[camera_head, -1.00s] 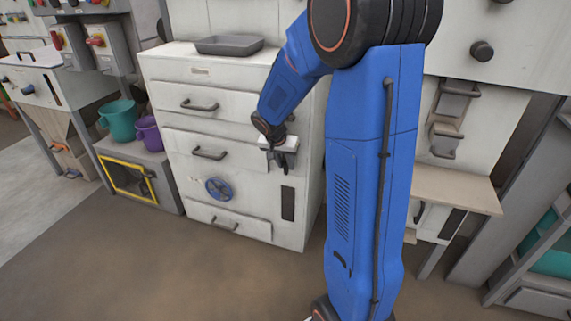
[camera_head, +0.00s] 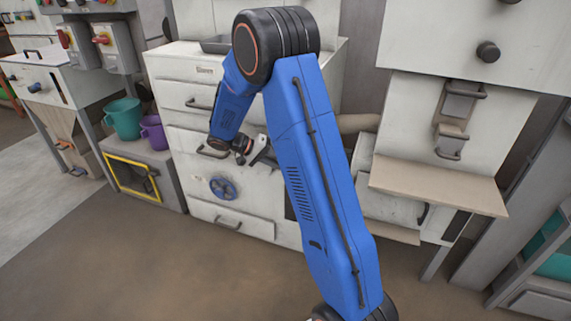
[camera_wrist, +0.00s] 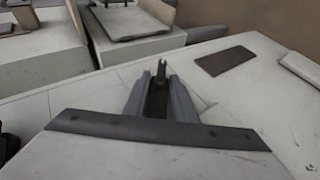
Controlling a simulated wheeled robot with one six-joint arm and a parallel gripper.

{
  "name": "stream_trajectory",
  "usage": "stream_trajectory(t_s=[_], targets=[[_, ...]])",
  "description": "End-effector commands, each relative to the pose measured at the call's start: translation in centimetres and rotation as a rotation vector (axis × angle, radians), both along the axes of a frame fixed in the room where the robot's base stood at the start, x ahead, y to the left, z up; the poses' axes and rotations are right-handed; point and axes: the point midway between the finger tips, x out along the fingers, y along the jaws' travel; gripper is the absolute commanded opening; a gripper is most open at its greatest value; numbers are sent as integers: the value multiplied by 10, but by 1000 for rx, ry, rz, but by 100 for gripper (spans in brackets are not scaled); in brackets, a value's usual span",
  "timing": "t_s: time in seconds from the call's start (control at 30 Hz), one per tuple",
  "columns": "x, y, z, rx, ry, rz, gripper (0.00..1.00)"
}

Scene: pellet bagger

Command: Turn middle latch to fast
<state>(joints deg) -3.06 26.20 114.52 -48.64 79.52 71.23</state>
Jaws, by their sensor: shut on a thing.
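My gripper (camera_head: 266,157) is at the front of the white cabinet (camera_head: 262,221), right of the drawer handles and partly behind my blue arm. In the wrist view its two grey fingers (camera_wrist: 160,92) are shut on a narrow dark piece (camera_wrist: 160,75) with a small rounded tip. This piece looks like the latch, standing against the pale cabinet face. Most of it is hidden between the fingers, so its exact angle is unclear. I cannot make out other latches in the head view, where my arm covers part of the cabinet.
The cabinet front has drawer handles (camera_head: 228,224) and a blue handwheel (camera_head: 223,188) below my gripper. A grey tray (camera_head: 214,45) lies on top. Teal (camera_head: 123,118) and purple (camera_head: 154,132) buckets stand at left. A pale shelf (camera_head: 438,187) juts out at right. The front floor is clear.

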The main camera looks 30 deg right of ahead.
Motion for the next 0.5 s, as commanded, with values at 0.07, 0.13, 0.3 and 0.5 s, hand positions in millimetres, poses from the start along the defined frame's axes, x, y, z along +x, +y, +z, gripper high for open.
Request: stream_trajectory(t_s=[0.07,0.13,0.3,0.5], targets=[[2,2,-4,-45,61,1,2],[2,2,-6,-87,113,1,2],[4,3,-9,-182,236,1,2],[4,3,-13,-278,359,0,2]])
